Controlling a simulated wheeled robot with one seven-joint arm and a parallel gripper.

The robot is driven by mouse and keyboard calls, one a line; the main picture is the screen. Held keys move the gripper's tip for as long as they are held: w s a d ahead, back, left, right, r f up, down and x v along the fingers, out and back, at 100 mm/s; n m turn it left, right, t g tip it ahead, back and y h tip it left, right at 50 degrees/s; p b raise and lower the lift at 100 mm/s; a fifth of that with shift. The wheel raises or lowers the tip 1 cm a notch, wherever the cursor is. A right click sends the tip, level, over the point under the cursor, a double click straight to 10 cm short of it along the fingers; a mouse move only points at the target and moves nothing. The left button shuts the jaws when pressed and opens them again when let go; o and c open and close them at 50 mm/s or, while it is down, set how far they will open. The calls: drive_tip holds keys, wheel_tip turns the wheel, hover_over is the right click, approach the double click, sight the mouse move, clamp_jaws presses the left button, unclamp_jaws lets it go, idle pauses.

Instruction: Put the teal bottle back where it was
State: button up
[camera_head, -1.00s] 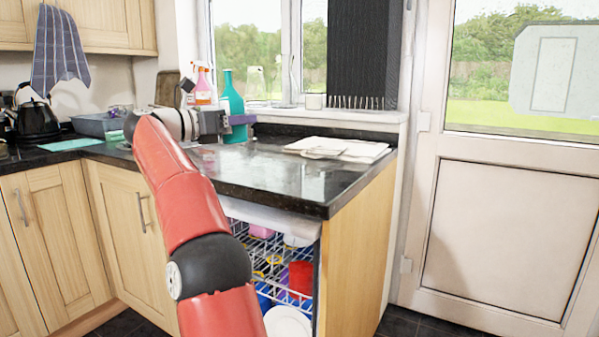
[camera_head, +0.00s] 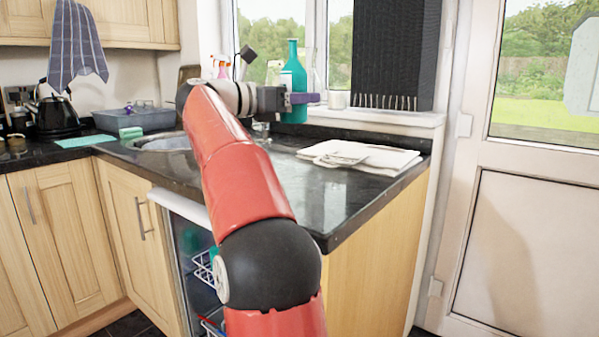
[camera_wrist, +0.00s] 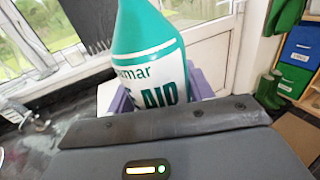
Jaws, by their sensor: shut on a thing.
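The teal bottle (camera_head: 293,85) has a white label and stands upright, raised above the black counter, in front of the window in the head view. My gripper (camera_head: 303,98) is shut on it, with purple fingers around its lower part. In the wrist view the bottle (camera_wrist: 150,60) fills the upper middle and its white label faces the camera. The purple fingers (camera_wrist: 122,103) show partly behind it. The bottle's base is hidden in the wrist view.
The black counter (camera_head: 300,200) has bare room at its front. Folded papers (camera_head: 365,157) lie at the right. A windowsill (camera_head: 375,117) holds a small white cup (camera_head: 338,100). A sink (camera_head: 165,142), grey tub (camera_head: 135,118) and kettle (camera_head: 55,115) are at the left.

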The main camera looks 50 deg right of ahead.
wheel_tip(320, 180, down, 15)
drive_tip(key=shift+f+b, duration=0.15)
drive_tip(key=shift+b, duration=0.45)
drive_tip(key=shift+f, duration=0.15)
drive_tip(key=o, duration=1.2)
drive_tip(key=shift+c, duration=0.2)
drive_tip(key=shift+r, duration=0.25)
drive_tip(key=b+v, duration=0.2)
drive_tip(key=v, duration=1)
drive_tip(key=shift+f, duration=0.1)
